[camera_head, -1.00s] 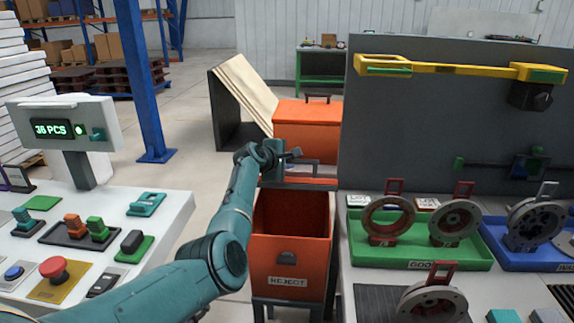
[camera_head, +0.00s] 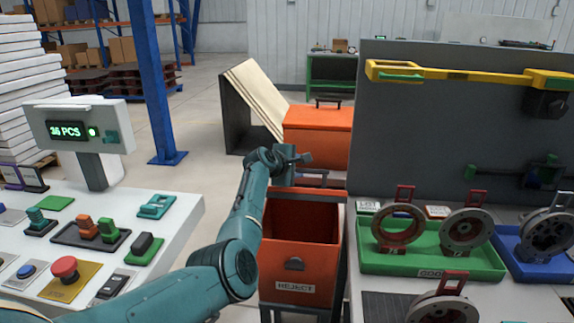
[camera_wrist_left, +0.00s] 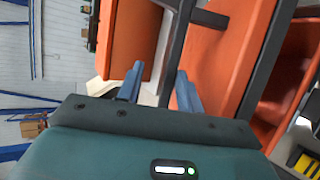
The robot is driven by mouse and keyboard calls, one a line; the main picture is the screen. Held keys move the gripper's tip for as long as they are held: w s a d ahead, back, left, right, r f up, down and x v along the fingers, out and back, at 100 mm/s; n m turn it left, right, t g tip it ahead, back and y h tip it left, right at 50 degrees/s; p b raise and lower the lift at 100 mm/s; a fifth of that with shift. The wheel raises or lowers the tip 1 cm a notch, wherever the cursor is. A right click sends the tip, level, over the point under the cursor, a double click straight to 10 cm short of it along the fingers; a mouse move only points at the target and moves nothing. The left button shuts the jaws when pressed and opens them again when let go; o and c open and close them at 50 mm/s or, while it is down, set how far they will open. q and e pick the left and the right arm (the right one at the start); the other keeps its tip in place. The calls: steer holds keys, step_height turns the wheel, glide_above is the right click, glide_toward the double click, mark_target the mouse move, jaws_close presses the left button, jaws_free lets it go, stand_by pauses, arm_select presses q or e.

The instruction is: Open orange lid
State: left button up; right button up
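The orange lid (camera_head: 318,119) has a dark handle (camera_head: 328,100) on top and sits behind the open orange reject bin (camera_head: 296,273). It looks shut. My left gripper (camera_head: 304,159) reaches over the back of the reject bin, in front of the lid and apart from its handle. In the left wrist view, my left gripper (camera_wrist_left: 158,86) has its two fingers apart with nothing between them. Orange panels and a dark frame bar show beyond the fingers there. My right gripper is not in view.
A control desk (camera_head: 172,226) with buttons stands at the left. At the right, a green tray (camera_head: 430,262) and a blue tray (camera_head: 520,264) hold round metal parts with hooks. A grey panel (camera_head: 420,130) rises behind them. Clear floor lies left of the bins.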

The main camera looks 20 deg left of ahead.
arm_select(q)
steer(key=v, duration=1.2)
steer(key=shift+s+r, duration=0.25)
steer(key=shift+s, duration=0.1)
